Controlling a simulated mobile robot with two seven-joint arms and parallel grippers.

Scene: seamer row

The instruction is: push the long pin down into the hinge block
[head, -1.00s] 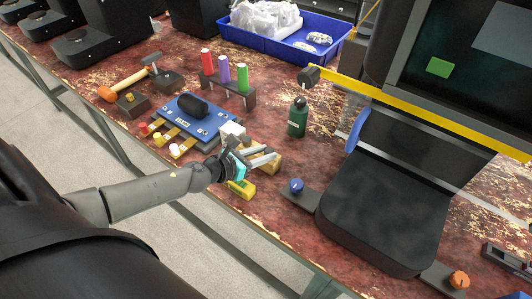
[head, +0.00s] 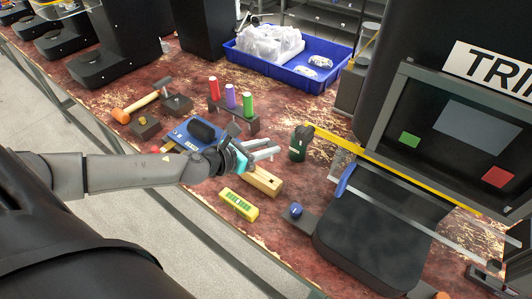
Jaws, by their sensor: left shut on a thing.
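My left gripper (head: 268,151) reaches in from the left, its two pale fingers pointing right, just above and behind a tan block. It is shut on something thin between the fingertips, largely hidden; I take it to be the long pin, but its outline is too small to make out. The tan block (head: 263,181), which I take to be the hinge block, lies on the worn red bench, with a small dark hole in its top. I cannot tell whether the held thing touches the block. My right gripper is out of view.
A stand (head: 243,123) holds red, purple and green pegs. A blue knob (head: 295,210) and a black machine plate (head: 375,235) are to the right.

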